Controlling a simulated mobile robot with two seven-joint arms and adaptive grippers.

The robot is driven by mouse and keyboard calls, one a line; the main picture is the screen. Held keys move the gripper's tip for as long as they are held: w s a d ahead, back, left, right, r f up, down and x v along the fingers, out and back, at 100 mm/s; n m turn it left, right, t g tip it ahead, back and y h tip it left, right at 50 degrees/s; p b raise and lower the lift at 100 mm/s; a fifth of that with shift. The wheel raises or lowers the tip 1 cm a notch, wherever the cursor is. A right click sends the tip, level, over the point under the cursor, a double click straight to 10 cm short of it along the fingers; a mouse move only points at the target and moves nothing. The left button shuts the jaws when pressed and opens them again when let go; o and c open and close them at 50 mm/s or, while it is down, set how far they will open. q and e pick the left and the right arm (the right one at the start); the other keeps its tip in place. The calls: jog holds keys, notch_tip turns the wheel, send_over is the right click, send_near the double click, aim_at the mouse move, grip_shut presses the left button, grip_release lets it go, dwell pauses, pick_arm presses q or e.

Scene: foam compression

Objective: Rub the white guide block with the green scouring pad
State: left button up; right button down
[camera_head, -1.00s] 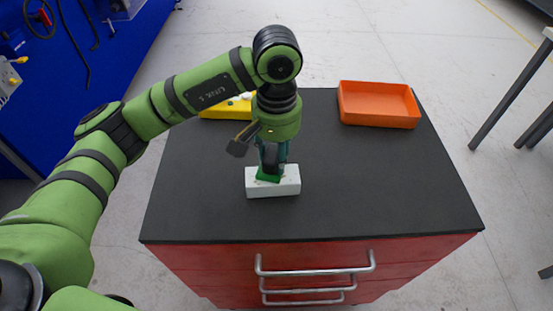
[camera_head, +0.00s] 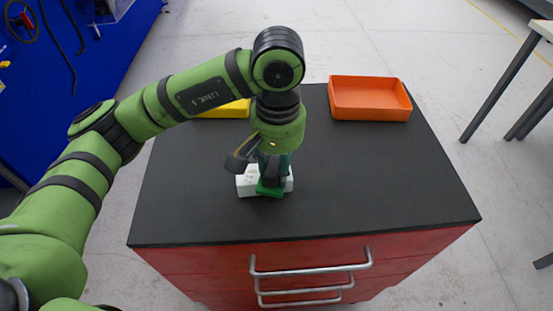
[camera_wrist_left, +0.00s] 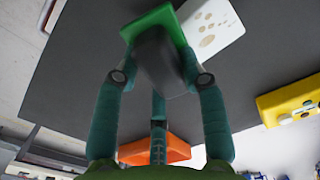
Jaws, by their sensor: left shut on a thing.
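The white guide block (camera_head: 246,184) lies on the dark cabinet top, partly hidden behind my gripper. In the left wrist view the white block (camera_wrist_left: 222,20) shows brownish spots on its face. The green scouring pad (camera_head: 268,190) is at the block's near side, overlapping its front edge in the head view; contact is hard to tell. In the left wrist view the pad (camera_wrist_left: 172,20) sits beside the block's spotted face, with a dark grip piece (camera_wrist_left: 160,62) on it. My left gripper (camera_head: 272,172) points down, shut on the pad's dark piece. My right gripper is not in view.
An orange tray (camera_head: 370,113) stands at the back right of the cabinet top (camera_head: 390,190). A yellow object (camera_head: 228,110) with buttons lies at the back left, partly behind my arm. The front and right of the top are clear.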

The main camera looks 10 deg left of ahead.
pick_arm(q)
jog(key=shift+r+p, duration=1)
jog(key=shift+r, duration=2)
jog(key=shift+r+p, duration=0.55)
jog(key=shift+r, duration=1)
